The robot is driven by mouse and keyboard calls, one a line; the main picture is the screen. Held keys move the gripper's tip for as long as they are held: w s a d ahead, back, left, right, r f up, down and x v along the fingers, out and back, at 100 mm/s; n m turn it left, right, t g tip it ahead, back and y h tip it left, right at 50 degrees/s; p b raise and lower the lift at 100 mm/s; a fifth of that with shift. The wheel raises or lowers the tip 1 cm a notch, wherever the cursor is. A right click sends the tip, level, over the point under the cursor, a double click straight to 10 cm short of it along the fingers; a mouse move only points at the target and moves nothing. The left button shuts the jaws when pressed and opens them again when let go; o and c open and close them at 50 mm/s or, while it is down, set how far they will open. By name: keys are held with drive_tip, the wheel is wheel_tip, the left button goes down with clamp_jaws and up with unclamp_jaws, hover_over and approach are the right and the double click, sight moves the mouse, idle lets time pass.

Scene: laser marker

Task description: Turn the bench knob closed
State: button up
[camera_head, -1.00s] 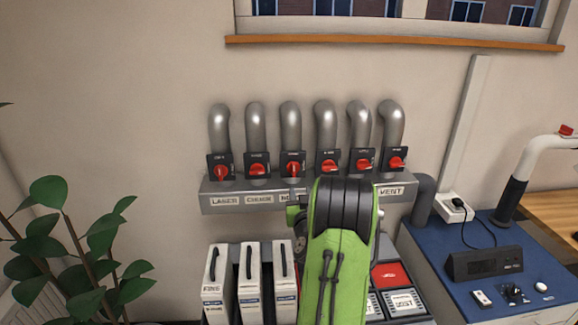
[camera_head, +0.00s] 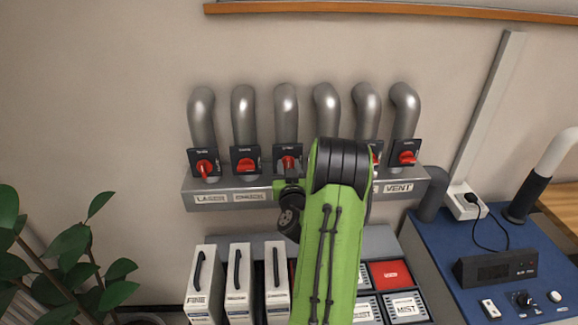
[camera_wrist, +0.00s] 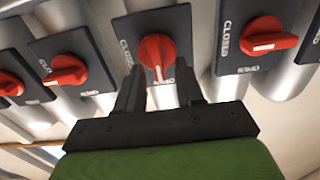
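The third red knob from the left (camera_head: 288,163) sits on a black plate on the grey manifold. The label under it is covered by my arm, so I cannot read "bench". In the wrist view, which is upside down, this knob (camera_wrist: 157,52) has its white mark pointing down to the "OPEN" side; "CLOSED" is at the plate's left. My gripper (camera_wrist: 160,84) is open, with its dark fingers apart at either side of the knob's lower end. I cannot tell whether they touch it. In the head view my gripper (camera_head: 289,184) is just below the knob.
Neighbouring knobs stand close on both sides, one (camera_wrist: 268,37) right and one (camera_wrist: 66,70) left in the wrist view. Grey pipes (camera_head: 243,110) rise above the plates. A blue bench (camera_head: 440,250) is at right, a plant (camera_head: 65,270) at left.

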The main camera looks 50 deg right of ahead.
drive_tip(key=shift+d, duration=0.15)
clamp_jaws()
drive_tip(key=m, duration=0.4)
drive_tip(key=shift+s+d+f+b, duration=0.1)
drive_tip(key=shift+d+b, duration=0.05)
drive_tip(key=shift+b, duration=0.25)
drive_tip(key=m, duration=0.4)
drive_tip(key=shift+s+d+f+m+b, duration=0.15)
drive_tip(key=shift+s+m+b, duration=0.05)
drive_tip(key=shift+m+b, duration=0.15)
drive_tip(key=m, duration=0.4)
drive_tip(key=shift+s+d+f, duration=0.1)
drive_tip(key=shift+f, duration=0.1)
drive_tip(key=m, duration=0.5)
drive_tip(key=shift+f+b, duration=0.3)
drive_tip(key=shift+m, duration=0.25)
